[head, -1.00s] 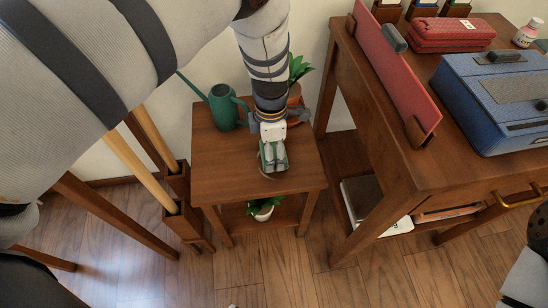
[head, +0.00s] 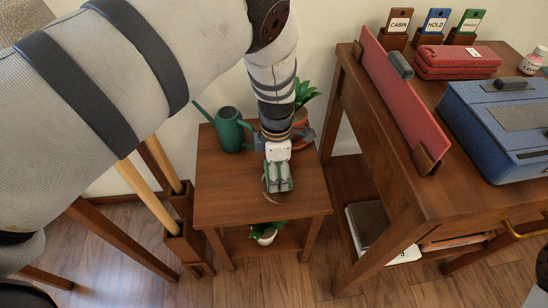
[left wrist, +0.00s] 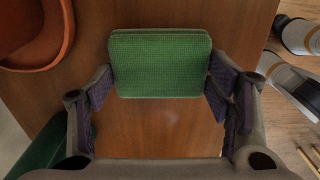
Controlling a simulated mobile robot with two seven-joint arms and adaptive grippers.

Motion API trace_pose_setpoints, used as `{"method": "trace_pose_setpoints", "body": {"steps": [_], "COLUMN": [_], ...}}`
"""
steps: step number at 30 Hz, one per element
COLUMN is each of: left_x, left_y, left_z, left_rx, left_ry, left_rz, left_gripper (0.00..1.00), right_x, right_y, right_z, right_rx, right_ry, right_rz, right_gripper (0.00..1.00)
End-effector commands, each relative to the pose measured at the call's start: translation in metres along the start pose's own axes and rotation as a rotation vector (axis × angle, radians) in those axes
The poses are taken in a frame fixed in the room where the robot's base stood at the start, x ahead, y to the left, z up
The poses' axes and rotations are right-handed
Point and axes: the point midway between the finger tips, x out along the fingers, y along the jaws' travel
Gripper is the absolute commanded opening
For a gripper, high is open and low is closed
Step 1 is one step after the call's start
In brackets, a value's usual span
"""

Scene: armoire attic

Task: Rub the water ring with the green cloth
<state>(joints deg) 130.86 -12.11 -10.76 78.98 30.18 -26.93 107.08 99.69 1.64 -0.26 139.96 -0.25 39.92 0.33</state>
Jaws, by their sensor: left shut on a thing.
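The green cloth (left wrist: 160,65) is a thick folded pad, held between the two fingers of my left gripper (left wrist: 160,88) in the left wrist view. In the head view my left gripper (head: 278,178) points down over the small wooden side table (head: 222,198) near its middle. The cloth is mostly hidden by the fingers there. I cannot tell whether the cloth touches the wood. My right gripper is not in view.
A green watering can (head: 229,131) stands at the table's back left. A potted plant in an orange pot (head: 301,132) is behind the gripper. A taller desk (head: 400,200) with a red panel and a blue case stands to the right. The table's front is clear.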

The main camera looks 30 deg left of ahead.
Motion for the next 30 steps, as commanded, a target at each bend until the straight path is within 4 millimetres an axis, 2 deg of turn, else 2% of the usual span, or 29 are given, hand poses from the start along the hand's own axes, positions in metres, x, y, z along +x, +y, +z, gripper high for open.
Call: {"method": "trace_pose_setpoints", "body": {"steps": [5, 7, 8, 12, 20, 21, 30], "left_x": [0.0, -0.001, -0.001, 0.001, 0.006, 0.005, 0.003], "left_y": [-0.007, -0.015, -0.019, -0.035, -0.048, -0.051, -0.081], "left_z": [0.0, 0.0, 0.0, -0.001, -0.002, -0.002, -0.003], "left_rx": [0.0, 0.001, 0.001, 0.001, 0.001, 0.001, 0.002], "left_ry": [0.0, 0.0, 0.0, 0.001, 0.005, 0.005, 0.004], "left_rz": [0.001, 0.0, -0.001, -0.004, -0.011, -0.011, -0.01], "left_gripper": [0.5, 0.5, 0.46, 0.46, 0.46, 0.42, 0.42], "right_x": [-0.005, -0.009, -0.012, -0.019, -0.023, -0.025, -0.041], "right_y": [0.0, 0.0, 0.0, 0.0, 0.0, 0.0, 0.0], "right_z": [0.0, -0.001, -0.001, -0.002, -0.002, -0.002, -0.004], "right_rx": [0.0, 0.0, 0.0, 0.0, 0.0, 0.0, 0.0], "right_ry": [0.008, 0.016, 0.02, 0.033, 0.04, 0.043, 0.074], "right_rz": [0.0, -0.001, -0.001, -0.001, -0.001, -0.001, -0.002], "right_gripper": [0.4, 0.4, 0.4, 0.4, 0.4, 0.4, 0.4]}}
